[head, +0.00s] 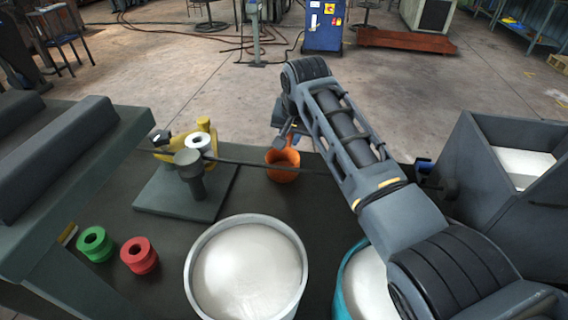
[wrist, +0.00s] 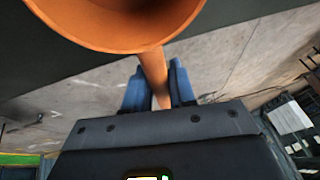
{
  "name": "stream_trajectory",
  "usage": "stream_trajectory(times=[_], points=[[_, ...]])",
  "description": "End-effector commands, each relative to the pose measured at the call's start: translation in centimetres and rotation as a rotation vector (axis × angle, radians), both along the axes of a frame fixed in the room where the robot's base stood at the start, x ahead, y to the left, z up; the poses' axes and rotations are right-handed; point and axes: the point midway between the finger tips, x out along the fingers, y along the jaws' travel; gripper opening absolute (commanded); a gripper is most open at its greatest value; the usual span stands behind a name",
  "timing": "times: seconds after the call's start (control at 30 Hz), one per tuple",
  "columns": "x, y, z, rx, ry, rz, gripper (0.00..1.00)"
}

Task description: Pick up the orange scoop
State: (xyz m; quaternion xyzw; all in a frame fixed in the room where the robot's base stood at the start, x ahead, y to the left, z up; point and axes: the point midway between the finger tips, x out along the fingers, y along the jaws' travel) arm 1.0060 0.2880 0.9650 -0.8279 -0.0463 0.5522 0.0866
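The orange scoop (head: 283,167) is at the back edge of the dark table in the head view, its cup opening upward. Its cup fills the top of the wrist view (wrist: 120,22), and its handle (wrist: 154,72) runs down between my blue fingers. My gripper (wrist: 158,85) has a finger on each side of the handle with almost no gap, and looks shut on it. In the head view my gripper (head: 287,138) is behind the cup and partly hidden by my arm. I cannot tell whether the cup touches the table.
A capstan post (head: 190,172) on a plate stands left of the scoop, with a dark bar reaching behind my arm. A white-filled round bowl (head: 192,272), a teal bowl (head: 345,283), green (head: 95,244) and red (head: 139,255) spools, and a grey hopper (head: 480,165) stand around.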

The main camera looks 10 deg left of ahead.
Motion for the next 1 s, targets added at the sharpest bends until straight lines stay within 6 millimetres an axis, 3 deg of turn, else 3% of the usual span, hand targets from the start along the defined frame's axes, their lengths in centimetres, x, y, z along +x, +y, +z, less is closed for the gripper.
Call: stream_trajectory(times=[0.23,0.77,1.0], points=[[0.0,0.0,0.0,0.000,0.000,0.000,0.00],[0.0,0.0,0.2,0.000,0.000,0.000,0.00],[0.0,0.0,1.8,0.001,-0.001,0.000,0.00]])
